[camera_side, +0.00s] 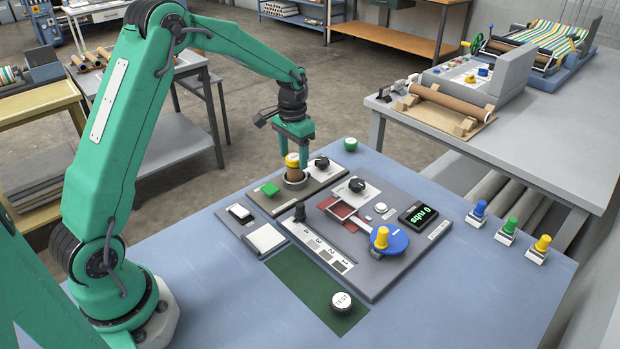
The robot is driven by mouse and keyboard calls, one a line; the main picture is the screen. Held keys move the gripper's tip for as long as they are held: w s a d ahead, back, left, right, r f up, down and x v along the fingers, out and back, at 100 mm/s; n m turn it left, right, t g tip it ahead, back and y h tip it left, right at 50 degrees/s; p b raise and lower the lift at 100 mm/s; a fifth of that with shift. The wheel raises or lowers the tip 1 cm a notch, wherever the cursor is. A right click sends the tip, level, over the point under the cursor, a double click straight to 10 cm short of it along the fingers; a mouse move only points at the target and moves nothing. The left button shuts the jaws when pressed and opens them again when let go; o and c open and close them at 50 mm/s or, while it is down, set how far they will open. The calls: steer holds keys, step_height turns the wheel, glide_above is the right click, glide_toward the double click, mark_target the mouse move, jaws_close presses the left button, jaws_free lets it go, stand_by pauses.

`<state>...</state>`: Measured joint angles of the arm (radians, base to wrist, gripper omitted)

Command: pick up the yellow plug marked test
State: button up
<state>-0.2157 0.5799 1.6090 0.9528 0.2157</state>
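A plug with a yellow top (292,160) and a brown body stands upright in a round socket on an olive plate (322,183). Any marking on it is too small to read. My gripper (296,155) points down right at this plug, with its fingers apart. One finger shows at the plug's right side; I cannot tell whether it touches. A round white-topped piece marked TEST (342,301) sits on the dark green mat (300,291) near the table's front.
A grey panel (390,275) holds a blue disc with a yellow knob (382,237) and a display (418,214). Blue, green and yellow pegs stand at the right. The table's front right is clear.

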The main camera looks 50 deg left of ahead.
mark_target(295, 159)
steer(key=c, duration=0.8)
steer(key=shift+r, duration=0.15)
steer(key=shift+r, duration=0.55)
steer(key=r, duration=0.3)
steer(key=shift+s+d+r, duration=0.1)
steer(key=shift+d+r, duration=0.05)
steer(key=shift+d, duration=0.25)
steer(key=s+d+r, duration=0.1)
steer(key=d+r, duration=0.1)
steer(key=d, duration=0.1)
steer(key=s+d+r, duration=0.1)
steer(key=d+r, duration=0.1)
steer(key=d, duration=0.2)
steer(key=s+d+r, duration=0.1)
steer(key=d+r, duration=0.1)
steer(key=d, duration=0.1)
steer(key=shift+s+d+r, duration=0.15)
steer(key=shift+s+r, duration=0.05)
steer(key=shift+s, duration=0.05)
